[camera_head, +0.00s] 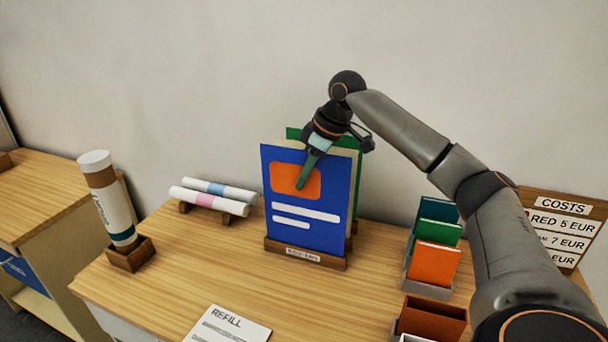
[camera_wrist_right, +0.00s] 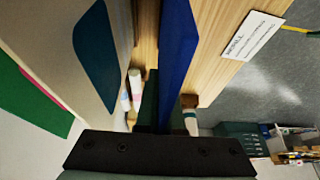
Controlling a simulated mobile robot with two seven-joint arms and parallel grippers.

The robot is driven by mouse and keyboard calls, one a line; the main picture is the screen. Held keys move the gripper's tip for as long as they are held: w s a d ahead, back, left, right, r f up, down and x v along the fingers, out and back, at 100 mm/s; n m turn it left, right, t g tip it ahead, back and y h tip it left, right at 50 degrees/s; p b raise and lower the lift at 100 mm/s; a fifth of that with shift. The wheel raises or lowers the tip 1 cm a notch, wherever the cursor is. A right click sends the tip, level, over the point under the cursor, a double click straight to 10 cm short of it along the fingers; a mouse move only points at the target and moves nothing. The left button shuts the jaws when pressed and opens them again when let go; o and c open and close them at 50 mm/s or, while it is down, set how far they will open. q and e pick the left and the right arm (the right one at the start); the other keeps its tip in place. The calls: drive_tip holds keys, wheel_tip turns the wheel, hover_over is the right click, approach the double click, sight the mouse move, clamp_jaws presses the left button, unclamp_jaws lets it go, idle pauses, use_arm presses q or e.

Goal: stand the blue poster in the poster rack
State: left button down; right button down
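The blue poster (camera_head: 335,185), with an orange block and white bars, stands nearly upright, its lower edge behind the front lip of the wooden poster rack (camera_head: 300,254). A beige poster and a green poster (camera_head: 293,133) show behind it. My right gripper (camera_head: 308,170) is at the poster's upper part, one finger lying across its front face; the other finger is hidden behind it in the head view. In the right wrist view the blue poster (camera_wrist_right: 179,60) shows edge-on at the fingers, and the gripper appears shut on it. My left gripper is out of view.
White rolled tubes (camera_head: 213,199) lie on a stand at left, and a tube (camera_head: 108,200) stands in a wooden holder. A card rack (camera_head: 428,287), brown box (camera_head: 433,317) and price board (camera_head: 561,232) are right. A REFILL sheet (camera_head: 228,326) lies in front.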

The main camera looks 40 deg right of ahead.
drive_tip(key=shift+f, duration=0.7)
drive_tip(key=c, duration=1)
unclamp_jaws()
drive_tip(key=v, duration=1.2)
drive_tip(key=shift+s+r, duration=0.1)
drive_tip(key=shift+r, duration=0.2)
drive_tip(key=shift+f, duration=0.1)
